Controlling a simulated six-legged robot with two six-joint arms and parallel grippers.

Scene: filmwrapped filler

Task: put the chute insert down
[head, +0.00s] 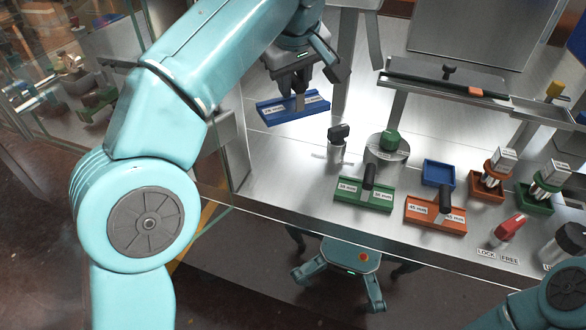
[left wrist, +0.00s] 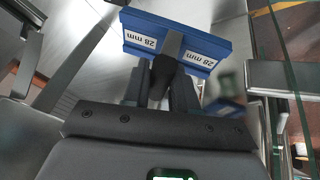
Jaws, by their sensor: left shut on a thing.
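The blue chute insert (head: 280,113) has white labels, reading 28 mm in the left wrist view, and an upright grip in its middle. It is at the back left of the steel worktop. My left gripper (head: 297,88) comes down from above and is shut on that grip. My right gripper is out of view.
A green insert (head: 350,199) and an orange insert (head: 424,217) lie near the front of the worktop (head: 290,165). A dark-capped cylinder (head: 337,148), a green-knobbed weight (head: 388,150) and a blue tray (head: 438,175) stand behind them. A red-capped item (head: 509,228) is at right.

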